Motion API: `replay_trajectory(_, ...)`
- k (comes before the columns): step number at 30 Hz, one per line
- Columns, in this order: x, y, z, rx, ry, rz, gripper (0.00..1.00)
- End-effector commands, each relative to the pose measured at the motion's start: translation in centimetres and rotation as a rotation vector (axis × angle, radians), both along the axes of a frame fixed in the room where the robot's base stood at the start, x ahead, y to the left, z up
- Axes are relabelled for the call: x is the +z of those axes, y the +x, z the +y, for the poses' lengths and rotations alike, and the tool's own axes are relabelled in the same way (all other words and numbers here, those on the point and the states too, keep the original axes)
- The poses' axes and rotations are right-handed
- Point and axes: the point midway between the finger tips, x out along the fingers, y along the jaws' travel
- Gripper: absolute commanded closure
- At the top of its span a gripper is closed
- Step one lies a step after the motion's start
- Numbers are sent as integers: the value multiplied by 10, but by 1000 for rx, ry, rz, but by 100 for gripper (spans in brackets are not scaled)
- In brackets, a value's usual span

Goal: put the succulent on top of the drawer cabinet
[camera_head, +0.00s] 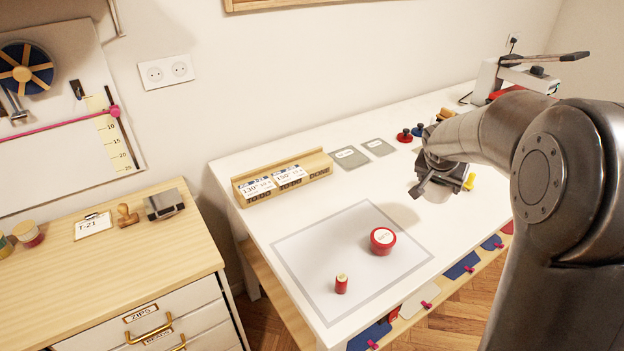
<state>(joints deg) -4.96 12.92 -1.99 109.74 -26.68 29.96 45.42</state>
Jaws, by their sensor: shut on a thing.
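My gripper (428,189) is over the white table, right of its middle. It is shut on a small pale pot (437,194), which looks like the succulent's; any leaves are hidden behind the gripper. The pot seems to be just above the table, but I cannot tell whether it touches. The drawer cabinet (105,267) stands at the lower left, with a light wooden top and white drawers with brass handles, one labelled ZIPS.
On the cabinet top are a T-21 card (93,225), a wooden stamp (127,215), a grey metal block (164,204) and spools (27,234) at the left. Its front middle is bare. A wooden card holder (283,178), red tin (382,241) and red spool (341,284) stand on the table (270,222).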

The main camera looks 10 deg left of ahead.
Motion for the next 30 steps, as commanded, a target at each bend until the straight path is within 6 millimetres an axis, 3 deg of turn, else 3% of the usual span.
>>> replay_trajectory(5,-4,5,38,104,1,0,59)
replay_trajectory(8,-10,9,82,226,1,1,59)
replay_trajectory(14,-20,3,191,528,3,-1,59)
replay_trajectory(23,-29,-42,350,977,4,-2,59)
replay_trajectory(30,-27,-105,462,1323,6,-2,59)
